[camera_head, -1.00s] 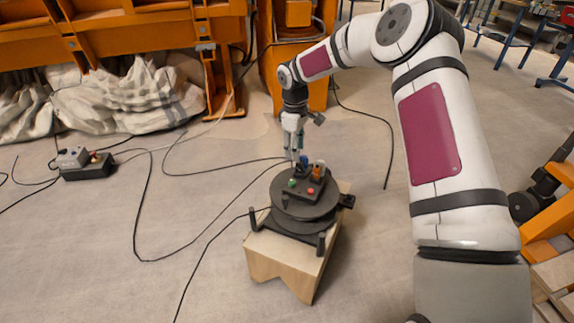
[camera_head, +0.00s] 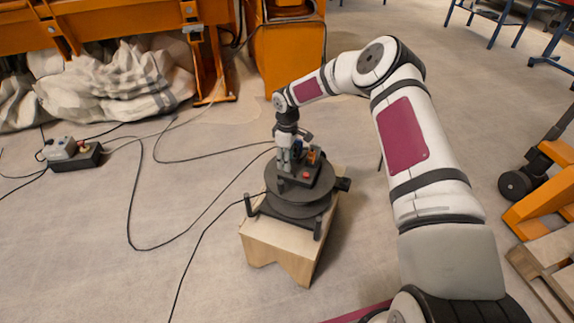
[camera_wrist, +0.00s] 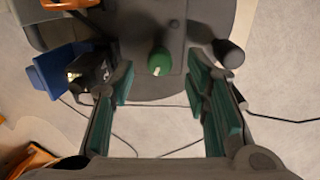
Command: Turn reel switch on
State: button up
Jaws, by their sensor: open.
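The cable reel (camera_head: 292,207) is a dark round drum with a control box (camera_head: 318,178) on top, standing on a wooden block. A green round knob (camera_wrist: 159,61) with a small white mark sits on the box's dark panel in the wrist view; it appears to be the reel switch. My gripper (camera_head: 284,171) points down at the box and hides the knob in the head view. In the wrist view my gripper (camera_wrist: 162,84) is open, with teal finger pads on either side of the knob and visible gaps to it. I cannot tell its exact height above the knob.
A blue socket cover (camera_wrist: 51,71) stands close to the left finger. A dark post (camera_wrist: 229,53) is near the right finger. A red button (camera_head: 306,175) is on the box. Black cables cross the floor. The wooden block (camera_head: 279,247) supports the reel.

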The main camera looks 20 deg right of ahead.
jog(key=shift+f, duration=1.2)
grip_shut()
jog(key=shift+m+b, duration=0.3)
jog(key=m+b, duration=0.1)
jog(key=m, duration=0.4)
jog(key=shift+b, duration=0.35)
jog(key=m+b, duration=0.1)
jog(key=m, duration=0.5)
jog(key=shift+m, duration=0.3)
